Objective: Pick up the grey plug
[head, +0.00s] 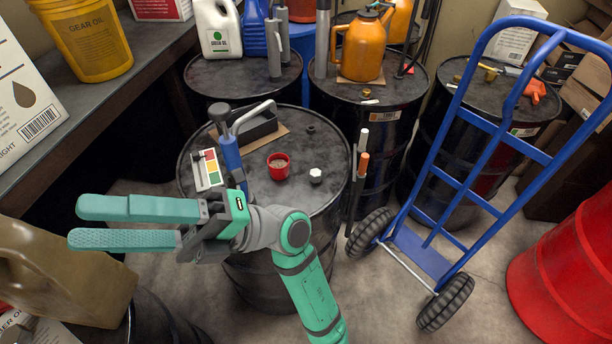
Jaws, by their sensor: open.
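A small pale grey-white plug (316,176) sits on the lid of the near black drum (330,201), right of a red cup (279,166). A small dark round fitting (311,129) lies farther back on the same lid; I cannot tell whether it is a loose plug. My gripper (76,224) has two green fingers pointing left, apart and with nothing between them. Its fingertips are well left of the drum lid, and the pale plug is to the right of my gripper, apart from it.
On the same lid stand a blue-handled tool (231,152), a coloured label card (207,169) and a black tray (254,127). A blue hand truck (430,258) stands right. A tan jug (62,275) is below my fingers. The lid's front is clear.

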